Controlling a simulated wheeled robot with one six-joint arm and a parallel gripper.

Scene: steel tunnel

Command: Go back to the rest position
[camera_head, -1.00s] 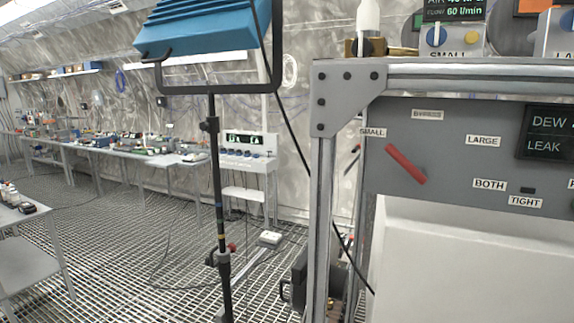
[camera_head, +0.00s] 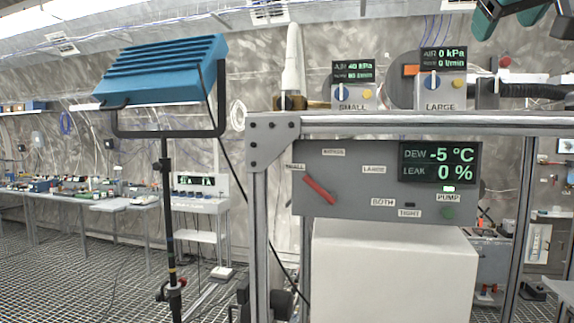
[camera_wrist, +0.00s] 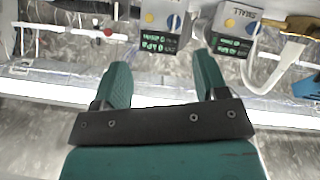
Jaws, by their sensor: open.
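My gripper (camera_wrist: 160,66) shows in the wrist view as two teal fingers, spread apart with nothing between them. In the head view, part of my gripper (camera_head: 508,14) shows at the top right corner, above the bench, cut off by the picture's edge. The wrist view appears upside down and shows the SMALL unit (camera_wrist: 236,28) and the LARGE unit (camera_wrist: 158,30) beyond the fingers. No contact between the fingers and either unit is visible.
The metal-framed bench (camera_head: 400,124) carries the SMALL unit (camera_head: 352,92), the LARGE unit (camera_head: 440,90) and a white nozzle (camera_head: 293,60). Below hangs a grey panel with a red lever (camera_head: 319,190) and a display (camera_head: 438,163). A blue lamp (camera_head: 170,70) stands left. Grating floor (camera_head: 90,270) is open at left.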

